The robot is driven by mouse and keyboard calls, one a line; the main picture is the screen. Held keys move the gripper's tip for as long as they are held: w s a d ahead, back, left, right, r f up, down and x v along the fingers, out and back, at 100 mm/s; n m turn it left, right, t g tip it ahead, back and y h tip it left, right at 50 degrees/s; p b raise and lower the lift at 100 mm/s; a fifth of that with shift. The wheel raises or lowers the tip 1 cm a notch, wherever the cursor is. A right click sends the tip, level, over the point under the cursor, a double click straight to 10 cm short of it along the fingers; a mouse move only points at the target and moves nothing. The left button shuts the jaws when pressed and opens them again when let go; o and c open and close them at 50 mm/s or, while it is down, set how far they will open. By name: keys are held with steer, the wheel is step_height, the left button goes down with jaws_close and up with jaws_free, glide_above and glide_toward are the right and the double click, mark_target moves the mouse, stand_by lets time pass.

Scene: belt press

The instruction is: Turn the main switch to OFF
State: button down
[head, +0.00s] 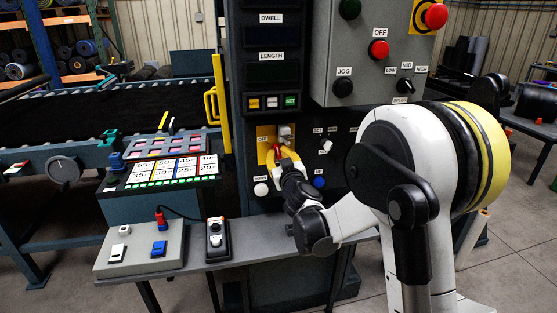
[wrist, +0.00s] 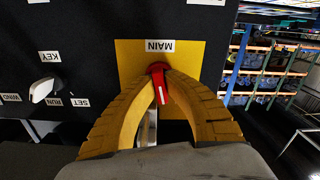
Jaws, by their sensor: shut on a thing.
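The main switch has a yellow plate (wrist: 190,57) with an upside-down MAIN label in the wrist view. Its red handle (wrist: 159,84) carries a white line that runs nearly straight down in that view, tilted slightly. My gripper (wrist: 159,72) has its two curved yellow fingers closed around the red handle, one on each side. There my gripper (head: 280,156) reaches the plate from the lower right and hides much of the handle.
A KEY switch (wrist: 42,89) sits beside the plate on the same panel. A white button (head: 261,189) and a blue button (head: 319,182) are below the plate. A grey shelf (head: 235,255) with control boxes juts out underneath. A grey box (head: 375,65) with red and green buttons hangs above.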

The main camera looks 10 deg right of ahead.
steer(key=n+b, duration=0.1)
steer(key=n, duration=0.5)
steer(key=shift+n, duration=0.4)
stand_by(0.3)
steer(key=c, duration=1.4)
jaws_free()
steer(key=shift+c, duration=0.2)
